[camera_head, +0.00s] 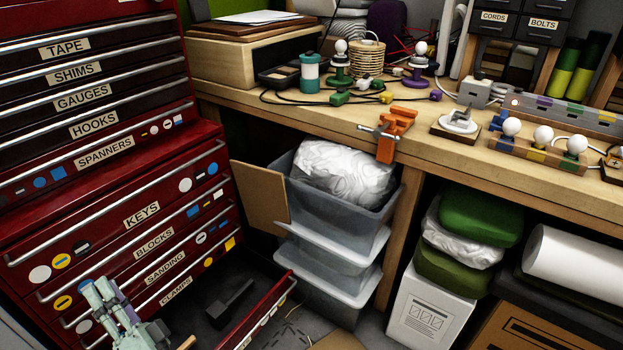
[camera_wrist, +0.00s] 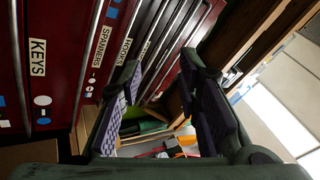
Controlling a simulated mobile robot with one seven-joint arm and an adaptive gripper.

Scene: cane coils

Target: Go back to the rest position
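My gripper (camera_wrist: 158,95) shows in the wrist view with its two dark fingers and purple pads spread apart. Nothing is between the pads. In the head view a pale green part of my arm end shows at the lower left, in front of the lower drawers of the red tool cabinet (camera_head: 120,192). The fingertips are hard to make out there. The cabinet's labelled drawer fronts also fill the left of the wrist view (camera_wrist: 62,60), close beside the fingers.
A low red drawer (camera_head: 262,318) stands pulled out, with a dark tool (camera_head: 230,302) in it. Grey bins (camera_head: 335,245) stand under the workbench (camera_head: 480,150). An orange clamp (camera_head: 390,135) sits on the bench's front edge. Cables, coils and knobbed blocks crowd the top.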

